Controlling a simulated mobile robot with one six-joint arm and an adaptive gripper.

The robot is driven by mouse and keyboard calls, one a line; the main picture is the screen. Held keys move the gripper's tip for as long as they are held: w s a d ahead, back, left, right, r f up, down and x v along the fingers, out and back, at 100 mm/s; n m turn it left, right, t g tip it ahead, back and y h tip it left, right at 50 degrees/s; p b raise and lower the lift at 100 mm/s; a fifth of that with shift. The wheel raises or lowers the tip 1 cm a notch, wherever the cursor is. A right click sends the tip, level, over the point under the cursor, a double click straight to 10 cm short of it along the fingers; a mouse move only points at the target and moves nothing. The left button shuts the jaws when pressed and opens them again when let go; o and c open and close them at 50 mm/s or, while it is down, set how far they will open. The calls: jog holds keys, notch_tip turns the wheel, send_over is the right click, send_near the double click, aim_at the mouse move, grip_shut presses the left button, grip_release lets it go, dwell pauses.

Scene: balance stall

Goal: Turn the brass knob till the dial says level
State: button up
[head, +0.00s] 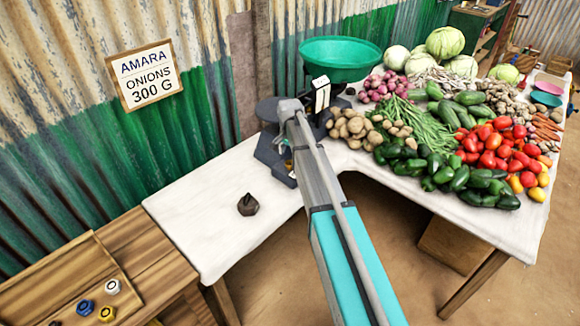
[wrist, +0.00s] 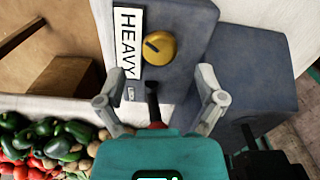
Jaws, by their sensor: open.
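The brass knob (wrist: 161,47) is on the grey-blue face of the scale (wrist: 185,18) in the wrist view. A short dark mark on the knob points to the upper left. Beside it, a white plate (wrist: 127,40) reads HEAVY. My gripper (wrist: 160,88) is open, its two fingers spread apart. The knob lies between and just beyond the fingertips, with no visible contact. In the head view the scale (head: 266,152) stands on the white table with a green pan (head: 340,58); my arm hides the knob there.
Potatoes (head: 352,128), green peppers (head: 440,172) and tomatoes (head: 500,145) lie right of the scale. A dark weight-like piece (head: 248,205) stands on the bare front-left tabletop (head: 205,225). A sign (head: 146,75) reads AMARA ONIONS 300 G. A wooden tray (head: 60,285) holds small coloured pieces.

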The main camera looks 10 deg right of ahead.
aim_at(290, 162)
jog(key=shift+f+b, duration=1.55)
jog(key=shift+f, duration=0.35)
jog(key=shift+c, duration=0.3)
jog(key=c, duration=1.1)
